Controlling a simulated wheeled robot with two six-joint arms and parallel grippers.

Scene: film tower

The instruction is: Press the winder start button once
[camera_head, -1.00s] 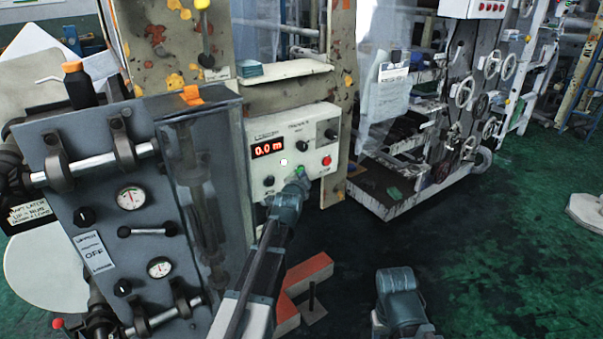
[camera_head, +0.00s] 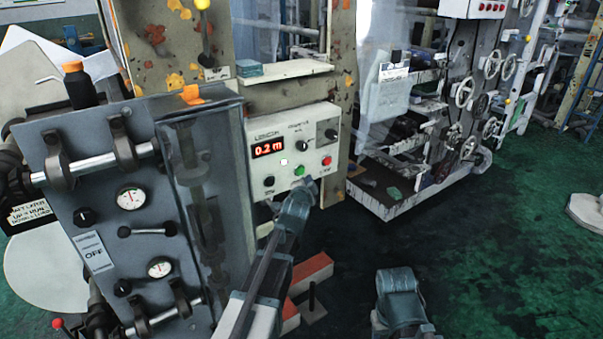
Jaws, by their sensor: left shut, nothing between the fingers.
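The winder control panel (camera_head: 265,178) is a pale box on the machine frame. Its red display (camera_head: 268,149) reads 0.2 m. A green button (camera_head: 299,170) sits on its lower part, fully in view, with a red button (camera_head: 326,160) to its upper right. My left gripper (camera_head: 304,186) is shut and empty. Its tip is just below and right of the green button and appears apart from it. My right gripper (camera_head: 397,278) is low in the view, away from the panel; its fingers are not clear.
A grey console (camera_head: 130,245) with gauges and a clear guard stands left of my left arm. The green floor (camera_head: 500,260) is open at right.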

